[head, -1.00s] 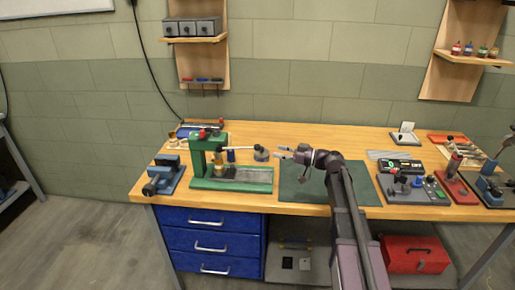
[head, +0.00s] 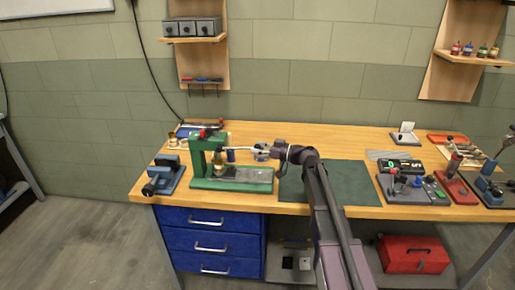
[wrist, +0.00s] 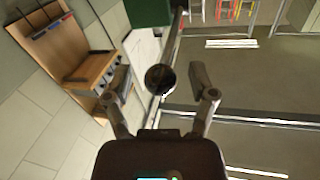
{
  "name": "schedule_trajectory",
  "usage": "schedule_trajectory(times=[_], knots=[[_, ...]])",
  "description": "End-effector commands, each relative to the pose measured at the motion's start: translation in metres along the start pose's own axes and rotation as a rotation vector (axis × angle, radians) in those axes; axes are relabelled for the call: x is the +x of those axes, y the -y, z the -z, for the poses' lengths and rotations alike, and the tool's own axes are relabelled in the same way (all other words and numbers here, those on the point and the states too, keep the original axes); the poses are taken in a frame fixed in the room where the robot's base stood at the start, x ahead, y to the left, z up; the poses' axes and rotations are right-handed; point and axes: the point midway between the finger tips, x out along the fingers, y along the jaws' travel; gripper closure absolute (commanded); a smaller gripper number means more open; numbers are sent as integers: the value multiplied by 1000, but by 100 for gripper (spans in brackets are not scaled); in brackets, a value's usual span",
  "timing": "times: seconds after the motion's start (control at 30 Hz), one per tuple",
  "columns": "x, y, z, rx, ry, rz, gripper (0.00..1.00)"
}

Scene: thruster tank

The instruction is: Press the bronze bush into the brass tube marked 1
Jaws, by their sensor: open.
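A green bench press (head: 197,160) stands at the left of the bench, with a pale lever (head: 240,148) reaching right from its head. My gripper (head: 262,151) is at the lever's outer end, above the bench. In the wrist view a dark round knob (wrist: 160,79) shows between the two spread fingers of my gripper (wrist: 160,88), with a gap on each side. A small brass-coloured part (head: 218,160) shows under the press head. The bush, the tube and the mark 1 are too small to tell apart.
A blue vise (head: 165,176) stands left of the press. A dark green mat (head: 350,184) lies bare to the right. Grey control boxes (head: 412,188) and a red-based tool (head: 458,188) stand farther right. Small brass parts (head: 173,141) stand at the back left.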

Motion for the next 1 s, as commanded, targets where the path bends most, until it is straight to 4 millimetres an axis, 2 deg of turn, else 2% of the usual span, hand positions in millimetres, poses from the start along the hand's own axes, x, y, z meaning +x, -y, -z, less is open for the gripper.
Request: schedule_trajectory(times=[0.03,0.07,0.2,0.3,0.87,0.9,1.0], knots=[[0,0,0,0,0,0,27],[0,0,0,0,0,0,33],[0,0,0,0,0,0,75],[0,0,0,0,0,0,100],[0,-1,-6,-1,4,1,100],[0,0,-6,-2,4,1,53],[0,-1,-6,-1,3,1,27]])
